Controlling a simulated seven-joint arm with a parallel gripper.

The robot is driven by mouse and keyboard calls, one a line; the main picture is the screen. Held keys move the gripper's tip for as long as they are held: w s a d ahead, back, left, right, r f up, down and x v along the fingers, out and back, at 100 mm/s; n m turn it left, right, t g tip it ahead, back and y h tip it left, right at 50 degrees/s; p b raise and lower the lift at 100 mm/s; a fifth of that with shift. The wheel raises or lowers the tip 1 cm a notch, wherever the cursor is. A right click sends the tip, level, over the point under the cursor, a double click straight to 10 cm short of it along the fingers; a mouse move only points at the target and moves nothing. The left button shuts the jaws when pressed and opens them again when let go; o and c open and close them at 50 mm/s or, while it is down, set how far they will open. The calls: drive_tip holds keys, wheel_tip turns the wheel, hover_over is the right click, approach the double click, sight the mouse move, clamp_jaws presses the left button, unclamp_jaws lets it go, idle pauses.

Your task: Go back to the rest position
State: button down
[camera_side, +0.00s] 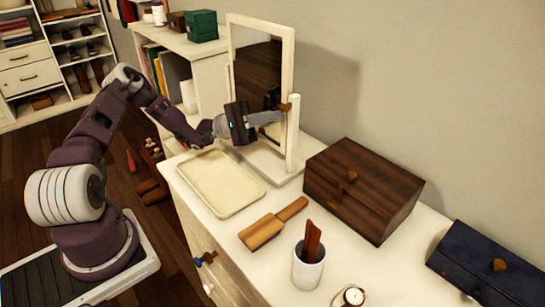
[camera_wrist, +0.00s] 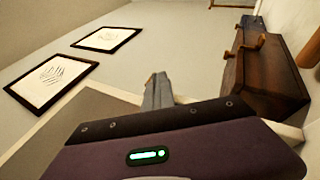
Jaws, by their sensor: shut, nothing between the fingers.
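My gripper (camera_side: 280,116) is shut and empty. It reaches out level above the dresser top, with its fingers in front of the mirror (camera_side: 262,65). The fingertips are close to the brown knob (camera_side: 286,106) on the mirror's right post; I cannot tell whether they touch. In the wrist view the grey fingers (camera_wrist: 157,78) lie side by side with nothing between them. The mirror stands in a cream frame and looks tilted on its base.
The dresser top holds a cream tray (camera_side: 218,183), a wooden brush (camera_side: 273,225), a white cup (camera_side: 308,268), a watch (camera_side: 350,297), a brown wooden box (camera_side: 365,190) and a navy box (camera_side: 485,265). A white shelf (camera_side: 205,70) stands behind.

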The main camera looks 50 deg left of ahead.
drive_tip(key=s+d+r+m+g+y, duration=0.1)
drive_tip(key=s+d+r+m+g, duration=0.2)
drive_tip(key=d+g, duration=0.2)
drive_tip(key=s+d+r+m+g+y, duration=0.1)
drive_tip(key=s+d+r+m+g, duration=0.1)
drive_tip(key=d+m+g, duration=0.3)
drive_tip(key=s+d+f+g+y, duration=0.1)
drive_tip(key=s+d+g+y, duration=0.2)
drive_tip(key=s+d+y, duration=0.4)
drive_tip(key=s+a+r+t+y, duration=0.2)
drive_tip(key=s+a+t+y, duration=0.2)
drive_tip(key=s, duration=0.4)
drive_tip(key=s+a+r+t+y, duration=0.2)
drive_tip(key=s+a+t+y, duration=0.2)
drive_tip(key=s+t+y, duration=0.2)
drive_tip(key=s+y, duration=0.2)
drive_tip(key=shift+a+r+y, duration=0.15)
drive_tip(key=shift+r+y, duration=0.15)
drive_tip(key=shift+r, duration=0.1)
